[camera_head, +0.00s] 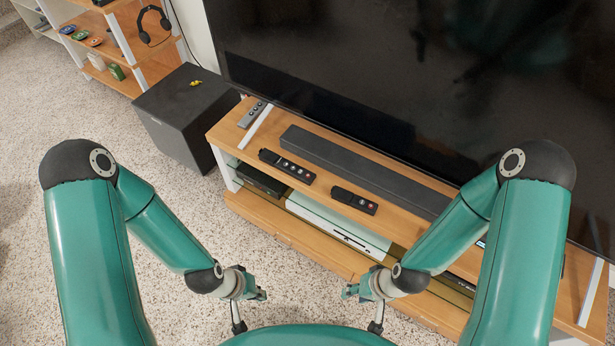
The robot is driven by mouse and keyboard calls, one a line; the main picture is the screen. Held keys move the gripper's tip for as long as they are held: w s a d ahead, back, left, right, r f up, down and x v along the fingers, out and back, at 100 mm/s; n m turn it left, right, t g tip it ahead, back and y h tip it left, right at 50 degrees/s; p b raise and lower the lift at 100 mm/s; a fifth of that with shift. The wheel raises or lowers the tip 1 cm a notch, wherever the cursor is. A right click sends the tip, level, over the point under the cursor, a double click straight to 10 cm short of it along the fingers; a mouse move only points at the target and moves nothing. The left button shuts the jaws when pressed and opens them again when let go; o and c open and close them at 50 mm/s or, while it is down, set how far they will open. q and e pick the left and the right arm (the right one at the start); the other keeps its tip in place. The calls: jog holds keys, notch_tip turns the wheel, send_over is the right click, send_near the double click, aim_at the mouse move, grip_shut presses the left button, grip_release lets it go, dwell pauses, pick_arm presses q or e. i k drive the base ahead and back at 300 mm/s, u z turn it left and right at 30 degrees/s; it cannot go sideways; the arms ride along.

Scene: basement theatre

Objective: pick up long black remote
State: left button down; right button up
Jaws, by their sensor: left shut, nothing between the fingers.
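A long black remote (287,166) lies on the wooden TV stand (232,131), near its front edge and left of the middle. A shorter black remote (354,201) lies to its right on the same top. A grey remote (251,114) lies at the stand's far left end. My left gripper (262,294) is shut and empty, low in front of the stand and apart from the remotes. My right gripper (348,290) is also low in front of the stand, apart from the remotes. I cannot tell whether its fingers are open.
A dark soundbar (365,172) lies behind the remotes, below a large TV (400,70). A black speaker box (180,110) stands left of the stand. Devices sit on the lower shelf. A shelf unit (120,40) stands at the back left. The carpet at left is clear.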

aim_at(278, 164)
jog(key=z, duration=0.1)
jog(key=k, duration=0.2)
jog(key=u, duration=0.25)
jog(key=i, duration=0.7)
jog(key=z, duration=0.25)
jog(key=k, duration=0.65)
jog(key=u, duration=0.4)
jog(key=i, duration=0.8)
jog(key=z, duration=1)
